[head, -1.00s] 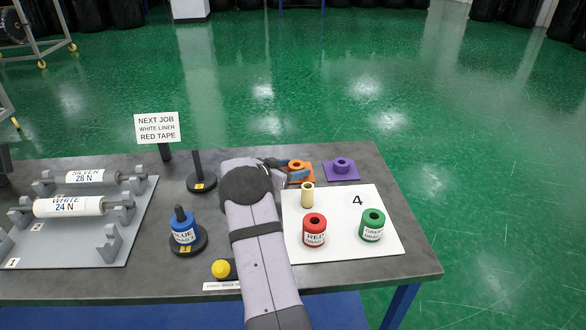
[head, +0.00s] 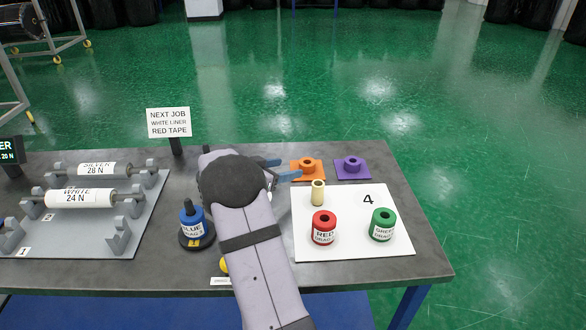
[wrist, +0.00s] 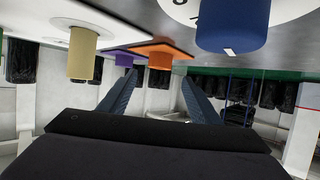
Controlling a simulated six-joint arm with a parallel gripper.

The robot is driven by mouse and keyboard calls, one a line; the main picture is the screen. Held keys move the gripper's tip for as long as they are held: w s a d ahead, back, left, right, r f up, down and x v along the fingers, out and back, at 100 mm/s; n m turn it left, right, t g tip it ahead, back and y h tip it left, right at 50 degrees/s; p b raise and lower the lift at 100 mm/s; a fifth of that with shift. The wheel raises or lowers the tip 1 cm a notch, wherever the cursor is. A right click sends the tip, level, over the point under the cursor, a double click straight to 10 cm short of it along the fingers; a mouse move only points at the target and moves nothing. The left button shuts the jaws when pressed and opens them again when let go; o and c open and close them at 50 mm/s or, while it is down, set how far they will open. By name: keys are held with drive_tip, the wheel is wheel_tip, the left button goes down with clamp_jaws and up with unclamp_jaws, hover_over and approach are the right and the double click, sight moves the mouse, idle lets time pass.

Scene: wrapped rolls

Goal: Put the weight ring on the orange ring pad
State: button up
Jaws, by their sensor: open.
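The orange ring pad (head: 309,172) is a square plate with a raised, holed boss, at the back of the table beside the purple pad (head: 352,170). Labelled rings are in view: blue (head: 191,222) on a black post at left, red (head: 323,228) and green (head: 382,224) on a white board. The task does not say which is the weight ring. My gripper (head: 288,168) is open just left of the orange pad. In the wrist view, upside down, nothing sits between my fingers (wrist: 158,75); the orange pad (wrist: 160,50) shows beyond them, with a blue cylinder (wrist: 232,28) at upper right.
A beige cylinder (head: 318,193) stands on the white board (head: 345,245) near the orange pad. A rack with white and silver rolls (head: 80,198) fills the left side. A sign (head: 169,123) stands at the back edge. My arm hides the table's middle.

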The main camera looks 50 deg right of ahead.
drive_tip(key=shift+v, duration=1.05)
